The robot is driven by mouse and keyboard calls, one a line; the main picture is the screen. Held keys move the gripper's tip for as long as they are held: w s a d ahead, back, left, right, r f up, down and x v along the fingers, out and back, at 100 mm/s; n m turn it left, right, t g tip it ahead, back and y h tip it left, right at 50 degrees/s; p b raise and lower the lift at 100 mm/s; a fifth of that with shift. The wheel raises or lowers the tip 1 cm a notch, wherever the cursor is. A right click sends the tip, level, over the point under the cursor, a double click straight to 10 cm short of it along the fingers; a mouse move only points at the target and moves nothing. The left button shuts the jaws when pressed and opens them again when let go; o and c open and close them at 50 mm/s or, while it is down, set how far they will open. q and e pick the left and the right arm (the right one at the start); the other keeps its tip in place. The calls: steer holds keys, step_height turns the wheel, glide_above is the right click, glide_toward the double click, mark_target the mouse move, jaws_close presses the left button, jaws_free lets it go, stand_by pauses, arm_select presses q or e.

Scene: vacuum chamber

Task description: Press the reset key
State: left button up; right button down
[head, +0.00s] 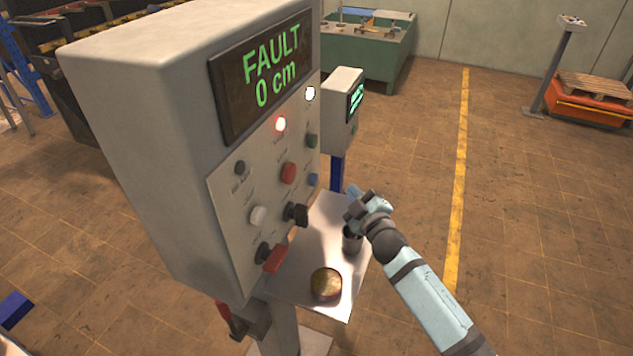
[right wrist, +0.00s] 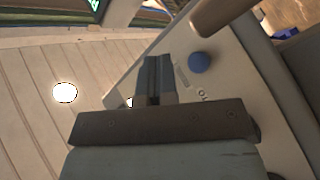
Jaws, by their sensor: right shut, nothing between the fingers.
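The grey control box (head: 140,95) stands left of centre in the head view, its display (head: 262,75) reading "FAULT 0 cm". A small blue button (head: 313,180) sits at the right edge of its sloping key panel; the key labels are too small to read. A blue button (right wrist: 199,61) also shows in the right wrist view. My right gripper (head: 352,208) is in front of the panel, to the right of and below the blue button, apart from it. Its fingers (right wrist: 154,78) are shut and empty, and appear left of the blue button in the wrist view. My left gripper is not in view.
The panel also carries a lit red lamp (head: 280,124), a red button (head: 288,172), a green button (head: 312,141), a white button (head: 258,215) and a black knob (head: 295,213). A metal shelf (head: 290,285) with a round brass-coloured piece (head: 326,284) lies below.

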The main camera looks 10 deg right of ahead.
mark_target(314, 180)
steer(key=shift+w+a+b, duration=0.2)
steer(key=shift+w+a, duration=0.35)
steer(key=shift+a, duration=0.25)
steer(key=shift+w+a+b, duration=0.25)
steer(key=shift+w+a, duration=0.25)
steer(key=shift+a, duration=0.3)
steer(key=shift+w+a+b, duration=0.2)
steer(key=shift+w+a, duration=0.35)
steer(key=shift+a, duration=0.25)
steer(key=shift+w+a, duration=0.1)
steer(key=shift+w+a, duration=0.15)
steer(key=shift+a, duration=0.1)
steer(key=shift+w+a+b, duration=0.3)
steer(key=shift+a, duration=0.1)
stand_by(1.2)
steer(key=shift+s+d+p, duration=0.3)
steer(key=shift+s+d, duration=0.25)
steer(key=shift+d, duration=0.2)
